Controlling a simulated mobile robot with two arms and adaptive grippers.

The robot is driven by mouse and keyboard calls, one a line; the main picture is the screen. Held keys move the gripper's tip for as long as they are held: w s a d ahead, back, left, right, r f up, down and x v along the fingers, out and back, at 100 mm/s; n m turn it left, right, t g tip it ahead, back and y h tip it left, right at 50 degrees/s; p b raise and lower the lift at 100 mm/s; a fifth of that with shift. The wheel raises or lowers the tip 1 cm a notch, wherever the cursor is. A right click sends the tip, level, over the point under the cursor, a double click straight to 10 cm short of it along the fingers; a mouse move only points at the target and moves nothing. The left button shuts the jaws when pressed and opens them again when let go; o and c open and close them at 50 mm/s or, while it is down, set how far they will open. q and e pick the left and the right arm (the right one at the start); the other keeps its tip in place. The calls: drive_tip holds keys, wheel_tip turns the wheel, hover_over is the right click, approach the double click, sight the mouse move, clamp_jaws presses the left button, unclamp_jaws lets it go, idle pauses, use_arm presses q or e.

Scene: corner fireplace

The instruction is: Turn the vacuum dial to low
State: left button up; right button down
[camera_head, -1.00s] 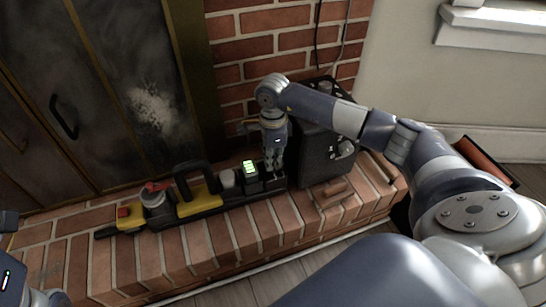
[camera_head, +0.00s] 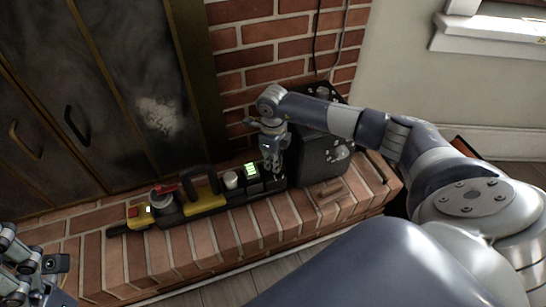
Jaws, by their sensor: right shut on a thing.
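The vacuum is a long black and yellow device (camera_head: 206,196) lying along the brick hearth. It has a black handle, a red lever, a white round cap (camera_head: 230,180) and a green lit display (camera_head: 251,169). My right gripper (camera_head: 274,174) points down at its right end, just right of the display. It is shut on a small part there, which appears to be the dial. The fingers hide that part, so its setting cannot be read. My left gripper (camera_head: 25,268) is partly in view at the lower left, away from the vacuum; its jaw opening is unclear.
A dark box (camera_head: 320,158) with holes in its top stands just right of my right gripper. Small brown pieces (camera_head: 327,191) lie on the hearth (camera_head: 215,240) in front of it. Dark fireplace doors (camera_head: 85,100) and a brick wall (camera_head: 260,45) stand behind. The hearth's front strip is clear.

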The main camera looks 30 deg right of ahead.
idle(0.5)
drive_tip(key=c, duration=1.7)
unclamp_jaws()
drive_tip(key=shift+r, duration=0.1)
wheel_tip(320, 180, up, 12)
drive_tip(key=shift+f, duration=0.1)
